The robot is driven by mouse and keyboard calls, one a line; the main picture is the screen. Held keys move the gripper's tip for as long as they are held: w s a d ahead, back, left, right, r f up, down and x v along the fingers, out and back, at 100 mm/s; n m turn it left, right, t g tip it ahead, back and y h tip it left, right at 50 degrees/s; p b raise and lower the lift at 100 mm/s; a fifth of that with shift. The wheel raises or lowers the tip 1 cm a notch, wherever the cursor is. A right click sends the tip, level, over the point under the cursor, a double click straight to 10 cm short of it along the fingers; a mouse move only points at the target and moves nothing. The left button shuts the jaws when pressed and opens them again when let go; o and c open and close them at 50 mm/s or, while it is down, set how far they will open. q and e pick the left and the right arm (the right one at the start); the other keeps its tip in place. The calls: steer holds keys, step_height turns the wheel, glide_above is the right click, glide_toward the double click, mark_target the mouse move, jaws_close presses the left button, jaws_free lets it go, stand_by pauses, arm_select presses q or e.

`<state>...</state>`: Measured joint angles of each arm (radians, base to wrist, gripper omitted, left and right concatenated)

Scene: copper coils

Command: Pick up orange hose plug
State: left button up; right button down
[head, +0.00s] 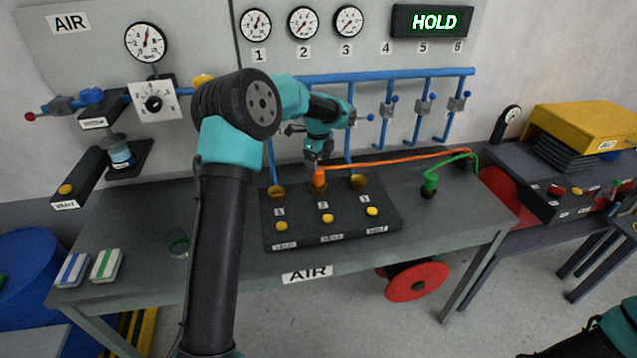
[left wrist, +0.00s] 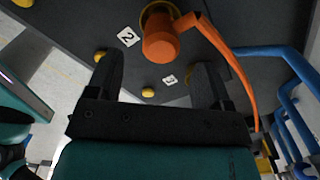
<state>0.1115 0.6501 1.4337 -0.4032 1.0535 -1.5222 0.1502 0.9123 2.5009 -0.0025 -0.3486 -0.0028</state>
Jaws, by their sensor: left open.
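The orange hose plug (head: 319,178) stands upright at the middle socket, number 2, of the dark block on the bench. Its orange hose (head: 400,159) runs off to the right. My left gripper (head: 318,160) is just above the plug, pointing down. In the left wrist view the plug (left wrist: 160,42) lies beyond the fingertips and roughly between their lines. The left gripper's fingers (left wrist: 157,70) are spread with nothing between them. The right gripper is not visible; only part of a teal arm shows at the lower right of the head view.
The dark block (head: 300,235) has brass sockets and yellow buttons. A green plug (head: 430,184) stands to the right on the bench. Blue pipes (head: 390,76) and gauges line the wall behind. A sign (head: 434,22) reads HOLD. The bench's left part holds two striped blocks (head: 107,264) and a glass.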

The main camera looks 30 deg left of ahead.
mark_target(318, 178)
arm_select(q)
steer(key=shift+f, duration=1.2)
steer(key=shift+f, duration=0.1)
steer(key=shift+f, duration=2.5)
steer(key=shift+c, duration=0.4)
steer(key=c, duration=1)
steer(key=shift+r, duration=0.1)
